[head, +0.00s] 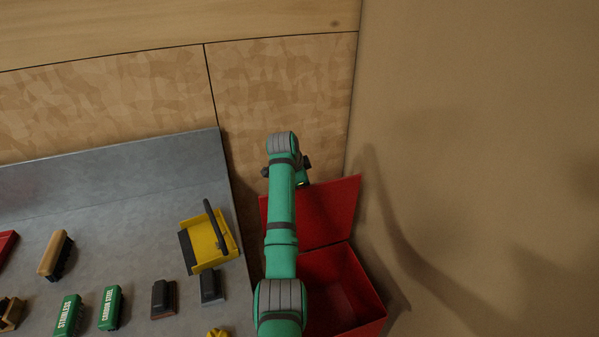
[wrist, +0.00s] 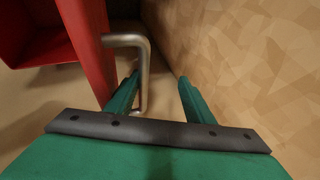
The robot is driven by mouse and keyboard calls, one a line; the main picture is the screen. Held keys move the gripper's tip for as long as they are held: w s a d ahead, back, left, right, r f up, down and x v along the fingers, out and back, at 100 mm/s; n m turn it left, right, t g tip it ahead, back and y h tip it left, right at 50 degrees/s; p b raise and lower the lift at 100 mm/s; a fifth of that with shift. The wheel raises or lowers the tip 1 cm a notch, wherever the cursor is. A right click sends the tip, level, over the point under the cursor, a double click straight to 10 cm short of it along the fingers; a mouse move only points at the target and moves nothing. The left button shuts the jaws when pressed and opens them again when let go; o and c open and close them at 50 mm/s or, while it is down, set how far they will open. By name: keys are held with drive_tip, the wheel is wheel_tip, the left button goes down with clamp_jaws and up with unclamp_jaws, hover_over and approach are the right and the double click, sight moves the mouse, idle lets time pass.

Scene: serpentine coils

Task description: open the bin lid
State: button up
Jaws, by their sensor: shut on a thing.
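The red bin (head: 372,300) stands right of the bench with its inside in view. Its red lid (head: 325,212) is raised, standing up steeply at the bin's back edge. In the wrist view the lid (wrist: 88,45) shows as a red panel at upper left, with a bent metal handle (wrist: 143,62) on it. In the head view my arm covers the left part of the bin and most of the gripper.
A grey bench (head: 130,190) on the left carries a yellow dustpan (head: 208,240), several brushes and green blocks. A wood-panelled wall (head: 280,100) stands behind, close to my gripper. A plain tan wall (head: 480,150) stands to the right.

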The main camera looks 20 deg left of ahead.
drive_tip(key=shift+o, duration=1.4)
drive_tip(key=v, duration=0.3)
drive_tip(key=w+v, duration=0.1)
drive_tip(key=v, duration=0.1)
drive_tip(key=shift+s+a+r, duration=0.2)
drive_tip(key=shift+a+r, duration=0.25)
drive_tip(key=s+r, duration=0.1)
drive_tip(key=s+a+r, duration=0.1)
drive_tip(key=shift+s+r, duration=0.15)
drive_tip(key=shift+r, duration=0.25)
drive_tip(key=shift+c, duration=1.4)
drive_tip(key=shift+s+d+r, duration=0.45)
drive_tip(key=shift+d+r, duration=0.15)
drive_tip(key=shift+d, duration=0.05)
